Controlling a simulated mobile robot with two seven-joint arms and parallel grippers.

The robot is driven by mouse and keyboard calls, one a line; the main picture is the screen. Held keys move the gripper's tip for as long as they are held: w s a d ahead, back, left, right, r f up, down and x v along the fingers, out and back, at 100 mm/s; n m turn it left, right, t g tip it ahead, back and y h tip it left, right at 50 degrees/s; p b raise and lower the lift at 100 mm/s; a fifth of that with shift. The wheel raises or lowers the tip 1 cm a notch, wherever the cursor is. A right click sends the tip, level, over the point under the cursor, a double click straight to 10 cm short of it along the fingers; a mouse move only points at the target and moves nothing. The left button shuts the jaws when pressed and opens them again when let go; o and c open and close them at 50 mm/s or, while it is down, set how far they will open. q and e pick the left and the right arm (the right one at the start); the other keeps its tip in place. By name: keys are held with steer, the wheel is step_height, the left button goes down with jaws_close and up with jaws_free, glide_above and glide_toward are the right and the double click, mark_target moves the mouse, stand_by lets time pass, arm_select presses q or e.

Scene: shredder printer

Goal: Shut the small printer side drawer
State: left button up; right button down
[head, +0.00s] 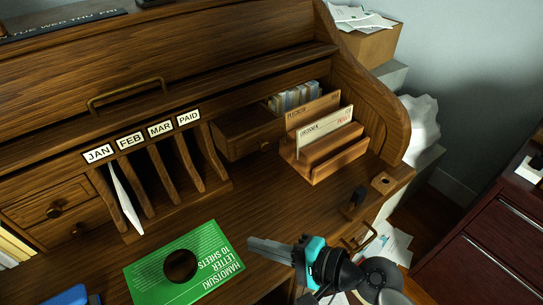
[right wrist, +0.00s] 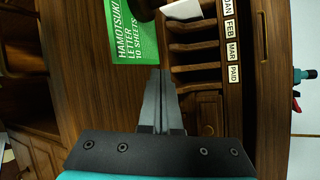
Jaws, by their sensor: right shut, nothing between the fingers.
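A wooden roll-top desk fills most of the head view. A small wooden drawer (head: 240,133) with a round knob juts from the desk's back, right of the labelled slots; I cannot tell whether it is the printer side drawer. No printer can be made out clearly. My right gripper (head: 252,244) is shut and empty over the desk top, right of a green paper packet (head: 210,250) and in front of the small drawer, apart from it. In the right wrist view the gripper's closed fingers (right wrist: 157,78) point towards the packet.
Labelled slots (head: 150,165) line the desk's back, with an envelope in one. A wooden letter rack (head: 330,158) stands at the right. A dark red cabinet (head: 480,255) stands beyond the desk's right edge. The desk top before the small drawer is clear.

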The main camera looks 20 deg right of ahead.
steer(key=w+d+r+m+t+h, duration=0.1)
steer(key=w+d+r+m+t, duration=0.35)
steer(key=m, duration=0.65)
steer(key=m+t+h, duration=0.3)
steer(key=m+h, duration=0.1)
steer(key=m, duration=0.5)
glide_toward(265, 149)
steer(key=shift+n, duration=0.3)
steer(key=x, duration=0.5)
steer(key=shift+w+p, duration=0.1)
steer(key=shift+p, duration=0.2)
steer(key=shift+x, duration=0.85)
